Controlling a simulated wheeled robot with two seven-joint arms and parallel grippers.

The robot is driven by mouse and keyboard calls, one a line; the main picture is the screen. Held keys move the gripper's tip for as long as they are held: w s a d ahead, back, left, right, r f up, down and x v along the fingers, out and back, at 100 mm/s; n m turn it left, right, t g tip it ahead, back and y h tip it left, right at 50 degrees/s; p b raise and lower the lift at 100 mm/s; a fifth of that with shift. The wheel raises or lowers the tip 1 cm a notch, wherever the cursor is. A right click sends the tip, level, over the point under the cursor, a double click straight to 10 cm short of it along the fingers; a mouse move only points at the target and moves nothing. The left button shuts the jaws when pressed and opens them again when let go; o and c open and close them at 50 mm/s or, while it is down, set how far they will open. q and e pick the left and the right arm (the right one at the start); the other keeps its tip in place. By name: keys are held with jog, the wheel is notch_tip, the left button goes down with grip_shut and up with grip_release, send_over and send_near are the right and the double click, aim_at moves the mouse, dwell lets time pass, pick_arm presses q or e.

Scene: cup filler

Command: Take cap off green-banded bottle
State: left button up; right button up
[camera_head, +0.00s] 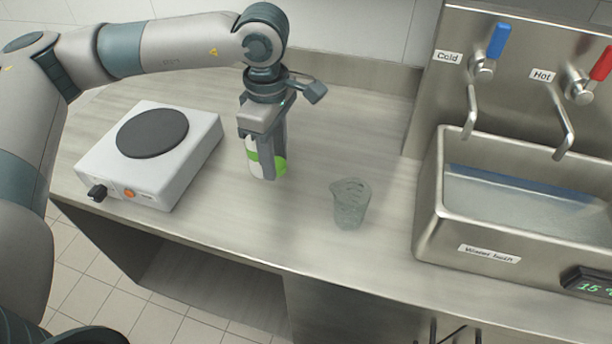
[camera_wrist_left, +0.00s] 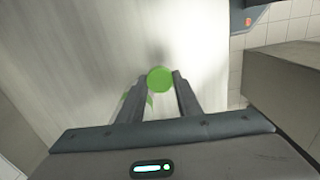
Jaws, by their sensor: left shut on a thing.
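The white bottle with a green band (camera_head: 251,156) stands upright on the counter, partly hidden by my gripper. In the left wrist view, bits of its green band show beside and behind the left finger (camera_wrist_left: 149,101). My left gripper (camera_head: 269,177) points down, low over the counter, just right of the bottle. It is shut on a round green cap (camera_wrist_left: 160,79), which sits between the fingertips and appears apart from the bottle. The cap also shows as green beside the finger in the head view (camera_head: 281,165). The bottle's mouth is hidden. My right gripper is not in view.
A glass cup (camera_head: 350,203) stands on the counter right of the gripper. A white hot plate (camera_head: 190,160) is at the left. A steel basin (camera_head: 430,215) with cold (camera_head: 470,115) and hot (camera_head: 565,130) taps is at the right. The counter between gripper and cup is clear.

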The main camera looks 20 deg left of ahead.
pick_arm(q)
jog(key=n, duration=0.3)
jog(key=d+n, duration=0.1)
jog(key=n, duration=0.1)
jog(key=shift+w+r, duration=0.35)
jog(key=shift+w, duration=0.05)
jog(key=n, duration=0.3)
jog(key=d+n, duration=0.1)
jog(key=shift+w+r+n+p, duration=0.1)
jog(key=shift+r+n+p, duration=0.2)
jog(key=shift+n, duration=0.1)
jog(key=n, duration=0.6)
jog(key=d+r+n, duration=0.1)
jog(key=n, duration=0.3)
jog(key=shift+p, duration=0.3)
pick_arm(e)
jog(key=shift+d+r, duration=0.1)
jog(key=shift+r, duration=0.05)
pick_arm(q)
jog(key=p, duration=0.2)
send_over(294, 194)
jog(key=shift+f, duration=3.15)
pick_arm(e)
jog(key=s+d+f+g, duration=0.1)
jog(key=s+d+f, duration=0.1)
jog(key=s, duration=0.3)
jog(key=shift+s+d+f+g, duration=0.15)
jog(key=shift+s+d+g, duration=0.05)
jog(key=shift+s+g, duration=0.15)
